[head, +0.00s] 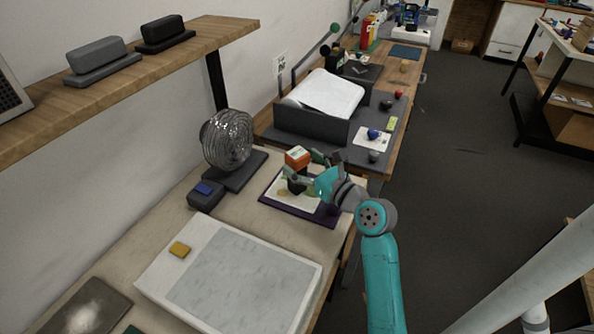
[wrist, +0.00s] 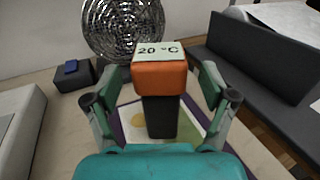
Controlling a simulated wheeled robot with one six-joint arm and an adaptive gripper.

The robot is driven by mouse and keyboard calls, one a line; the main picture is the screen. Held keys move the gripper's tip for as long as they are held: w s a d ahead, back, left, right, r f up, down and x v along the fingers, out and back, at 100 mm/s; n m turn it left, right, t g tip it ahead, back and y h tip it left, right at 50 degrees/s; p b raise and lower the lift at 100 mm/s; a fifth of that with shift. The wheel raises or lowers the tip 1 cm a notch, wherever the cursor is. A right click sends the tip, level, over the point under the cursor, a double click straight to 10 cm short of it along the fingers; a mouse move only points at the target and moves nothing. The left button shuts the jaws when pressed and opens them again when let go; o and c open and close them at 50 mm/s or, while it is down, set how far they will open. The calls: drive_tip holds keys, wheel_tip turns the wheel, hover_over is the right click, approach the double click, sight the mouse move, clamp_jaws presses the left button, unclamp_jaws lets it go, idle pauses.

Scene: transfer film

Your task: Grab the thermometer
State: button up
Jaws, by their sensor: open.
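The thermometer (wrist: 160,78) has an orange head with a pale top reading "20 °C" and a dark stem below. In the wrist view it stands upright between the two fingers of my gripper (wrist: 160,100). The fingers are apart, with a gap showing on each side of it. In the head view the thermometer (head: 297,158) shows its orange head above the purple-edged board (head: 325,219), beside my gripper (head: 309,167). My arm and fingers partly hide the stem and the board there.
A round silver wire fan (head: 229,140) stands behind on a dark base. A small dark box with a blue top (head: 205,192) is left of it. A large white panel (head: 186,237) fills the near bench. A dark open tray (head: 312,127) with white sheets lies beyond.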

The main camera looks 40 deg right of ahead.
drive_tip(key=shift+w, duration=1)
drive_tip(key=c, duration=1.5)
